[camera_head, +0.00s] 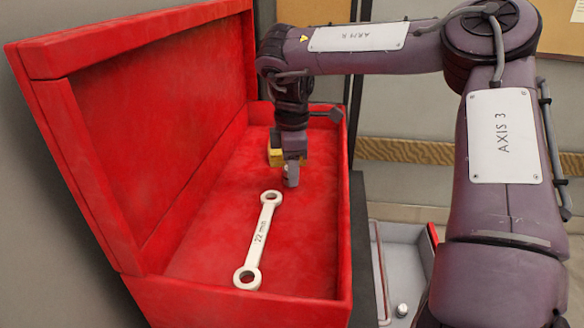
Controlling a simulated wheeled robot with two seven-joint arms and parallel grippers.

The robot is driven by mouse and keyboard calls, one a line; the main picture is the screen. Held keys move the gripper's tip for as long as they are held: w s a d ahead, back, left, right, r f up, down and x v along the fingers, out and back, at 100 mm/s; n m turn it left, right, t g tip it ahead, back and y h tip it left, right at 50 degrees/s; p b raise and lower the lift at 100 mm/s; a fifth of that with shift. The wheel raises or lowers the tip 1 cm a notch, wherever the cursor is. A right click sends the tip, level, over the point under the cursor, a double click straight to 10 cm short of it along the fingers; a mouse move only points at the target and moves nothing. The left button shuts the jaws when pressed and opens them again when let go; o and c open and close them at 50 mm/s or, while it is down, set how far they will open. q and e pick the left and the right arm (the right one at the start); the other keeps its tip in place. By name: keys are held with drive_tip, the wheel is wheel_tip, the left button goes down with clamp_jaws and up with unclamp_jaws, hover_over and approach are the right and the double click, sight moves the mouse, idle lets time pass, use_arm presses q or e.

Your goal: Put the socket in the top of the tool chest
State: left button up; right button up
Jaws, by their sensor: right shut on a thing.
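The red tool chest (183,167) stands with its lid raised on the left and its top compartment open. My right gripper (289,167) reaches down into the far part of that compartment. It is shut on a small grey piece that looks like the socket (291,179), close above the red floor. The fingers hide much of the piece, and I cannot tell whether it touches the floor. My left gripper is out of view.
A pale 22 mm wrench (262,238) lies in the compartment, nearer than my gripper. A grey tray or drawer (407,262) at the lower right holds a small silvery round item (402,310). Red floor around the wrench is clear.

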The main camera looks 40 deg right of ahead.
drive_tip(key=shift+f, duration=0.15)
drive_tip(key=o, duration=1)
drive_tip(key=shift+o, duration=0.2)
wheel_tip(320, 180, up, 8)
drive_tip(key=shift+f+b, duration=0.15)
drive_tip(key=shift+b, duration=0.35)
wheel_tip(320, 180, up, 5)
drive_tip(key=p, duration=0.2)
drive_tip(key=shift+f+p, duration=0.15)
drive_tip(key=shift+p, duration=0.2)
